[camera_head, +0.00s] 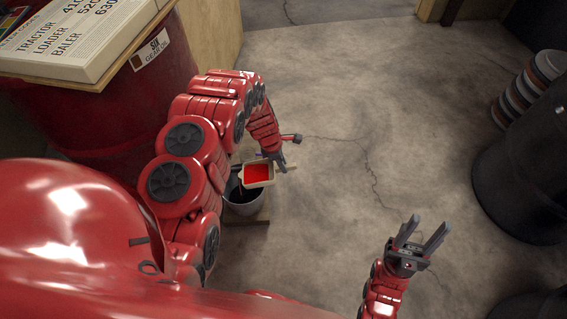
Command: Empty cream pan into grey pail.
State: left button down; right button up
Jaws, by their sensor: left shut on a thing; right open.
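The cream pan (260,185) is a small shallow rectangular pan with bright red contents. It is held above the grey pail (244,208) and overlaps its mouth in the head camera view. The pan looks about level. My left gripper (279,164) is shut on the pan at its upper right side. The pail's dark inside shows to the left of the pan, and the pan hides the rest. My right gripper (425,236) is open and empty, well to the right of the pail, with its fingers pointing up in the picture.
The pail stands on a wooden board (262,212). A red drum (110,115) at the upper left carries a board and a large printed box (95,35). Dark drums (525,165) and stacked discs (528,88) stand at the right. The cracked concrete floor (350,90) between is clear.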

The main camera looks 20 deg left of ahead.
pick_arm(q)
jog(key=shift+a+r+p, duration=0.2)
jog(key=shift+r+p, duration=0.3)
jog(key=shift+p, duration=0.05)
jog(key=shift+s+a+r+t+h+p, duration=0.2)
jog(key=shift+r+h+p, duration=0.25)
jog(key=shift+p, duration=0.95)
jog(key=shift+a+r+t+h+p, duration=0.15)
jog(key=shift+a+r+h+p, duration=0.25)
jog(key=shift+p, duration=0.95)
jog(key=shift+s+a+r+t+h+p, duration=0.15)
jog(key=shift+r+h+p, duration=0.35)
jog(key=shift+p, duration=0.9)
jog(key=shift+s+a+r+h+p, duration=0.2)
jog(key=shift+a+r+h+p, duration=0.15)
jog(key=shift+r+p, duration=0.55)
jog(key=s+a+r+t+h+b, duration=0.3)
jog(key=a+r+h+b, duration=0.2)
jog(key=a+h+b, duration=0.2)
jog(key=shift+s+a+t+b, duration=0.35)
jog(key=shift+a+b, duration=0.6)
jog(key=shift+b, duration=1)
dwell(0.5)
